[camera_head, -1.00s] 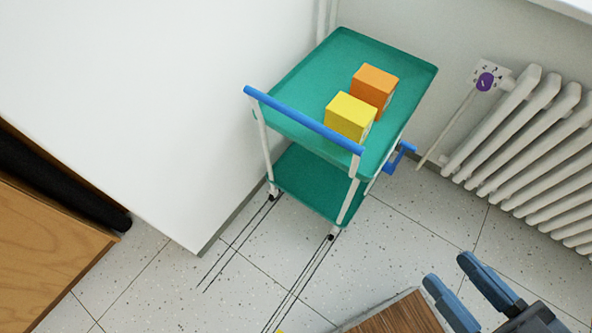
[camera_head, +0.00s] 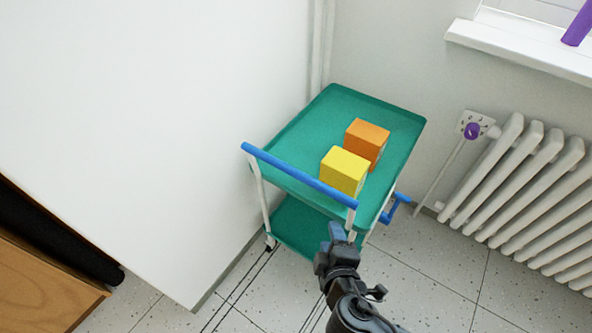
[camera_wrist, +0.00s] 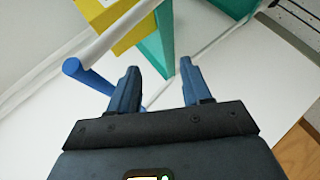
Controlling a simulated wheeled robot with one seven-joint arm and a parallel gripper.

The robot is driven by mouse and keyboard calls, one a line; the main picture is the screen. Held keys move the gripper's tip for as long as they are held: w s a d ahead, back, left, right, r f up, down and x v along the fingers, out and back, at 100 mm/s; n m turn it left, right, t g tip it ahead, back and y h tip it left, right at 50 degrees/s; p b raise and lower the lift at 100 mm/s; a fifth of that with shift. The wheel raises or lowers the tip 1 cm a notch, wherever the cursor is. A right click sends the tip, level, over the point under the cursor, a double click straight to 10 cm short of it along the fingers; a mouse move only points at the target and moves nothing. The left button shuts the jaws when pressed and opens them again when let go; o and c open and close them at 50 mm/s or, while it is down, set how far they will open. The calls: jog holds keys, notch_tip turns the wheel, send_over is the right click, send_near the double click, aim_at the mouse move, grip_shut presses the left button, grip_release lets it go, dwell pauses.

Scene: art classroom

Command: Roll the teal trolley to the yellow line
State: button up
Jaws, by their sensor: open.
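The teal trolley (camera_head: 400,170) stands in the corner between the white wall and the radiator wall. It has two shelves, white legs and a blue push handle (camera_head: 300,176) on its near side. A yellow box (camera_head: 344,171) and an orange box (camera_head: 366,142) sit on its top shelf. My gripper (camera_head: 336,232) is in front of the trolley's near right leg, close below the handle's right end. The yellow line is not in view.
A radiator (camera_head: 530,190) with a purple-knobbed valve (camera_head: 472,130) stands on the right below a windowsill (camera_head: 520,50). A white panel (camera_head: 150,130) borders the trolley's left. A wooden cabinet (camera_head: 45,270) is at lower left. Dark double tracks (camera_head: 236,291) run along the floor from the trolley.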

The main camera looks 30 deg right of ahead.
aim_at(296, 173)
jog(key=w+a+r+h, duration=0.5)
jog(key=w+r, duration=0.3)
jog(key=w, duration=0.2)
jog(key=shift+t, duration=0.5)
jog(key=shift+a+f+p+x, duration=0.1)
jog(key=shift+p+x, duration=0.05)
jog(key=shift+x, duration=1.15)
jog(key=shift+a+f+p+x, duration=0.1)
jog(key=shift+f+x, duration=0.05)
jog(key=shift+x, duration=1.15)
jog(key=shift+a+f+p+x, duration=0.1)
jog(key=shift+p+x, duration=0.05)
jog(key=shift+x, duration=1.2)
jog(key=shift+w, duration=0.1)
jog(key=shift+c, duration=0.3)
grip_shut()
